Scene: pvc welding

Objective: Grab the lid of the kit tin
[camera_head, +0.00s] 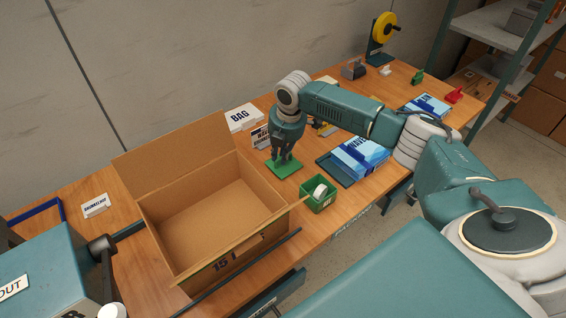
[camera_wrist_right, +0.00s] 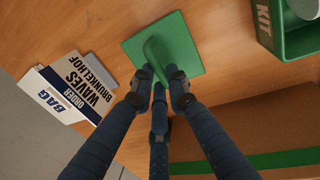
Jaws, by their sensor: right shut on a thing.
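The lid (camera_head: 285,169) of the kit tin is a flat green square with a raised handle. It lies level, at or just above the wooden table, behind and left of the tin. It also shows in the right wrist view (camera_wrist_right: 188,42). My right gripper (camera_head: 283,155) points down over it, its fingers shut on the handle. The kit tin (camera_head: 318,204) is an open green box with a white roll inside. Its KIT label shows at the edge of the right wrist view (camera_wrist_right: 264,18). My left gripper is not in view.
A large open cardboard box (camera_head: 187,252) stands left of the tin. A white BAG box (camera_head: 242,117) and a labelled card are behind the gripper. Blue WAVES packs (camera_head: 362,152) lie to the right, under my right arm.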

